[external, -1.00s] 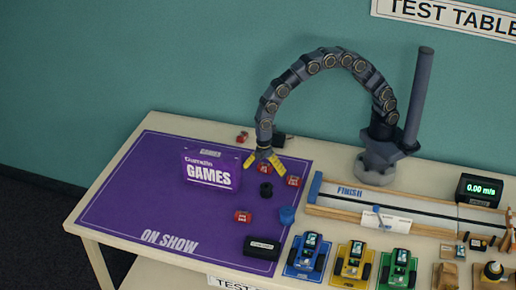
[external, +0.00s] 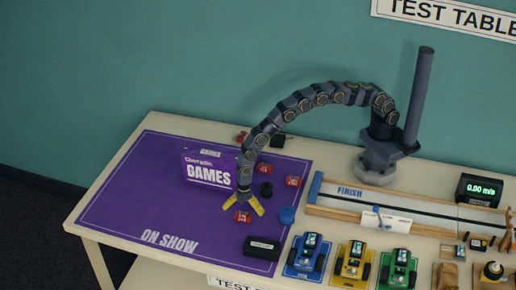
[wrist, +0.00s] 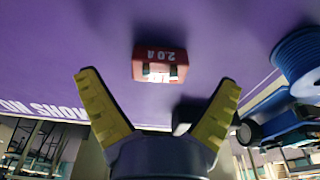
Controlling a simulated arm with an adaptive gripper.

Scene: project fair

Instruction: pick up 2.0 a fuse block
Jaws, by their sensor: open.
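The red fuse block marked 2.0 A (wrist: 160,63) lies on the purple mat ahead of my open fingers in the wrist view. Its printing appears upside down there. In the external view this red block (external: 242,216) is at my gripper's tips, partly between the yellow fingers. My gripper (external: 243,206) points down over it, open and empty; its spread yellow fingers also show in the wrist view (wrist: 160,95). Two other red blocks, one (external: 293,181) to the right and one (external: 264,169) farther back, lie on the mat. Their markings are too small to read.
A purple mat (external: 130,205) covers the table's left part. A GAMES box (external: 205,172) stands just left of my arm. A blue spool (external: 287,215), a black spool (external: 266,189) and a black box (external: 262,247) are nearby. Another red block (external: 241,136) is at the back.

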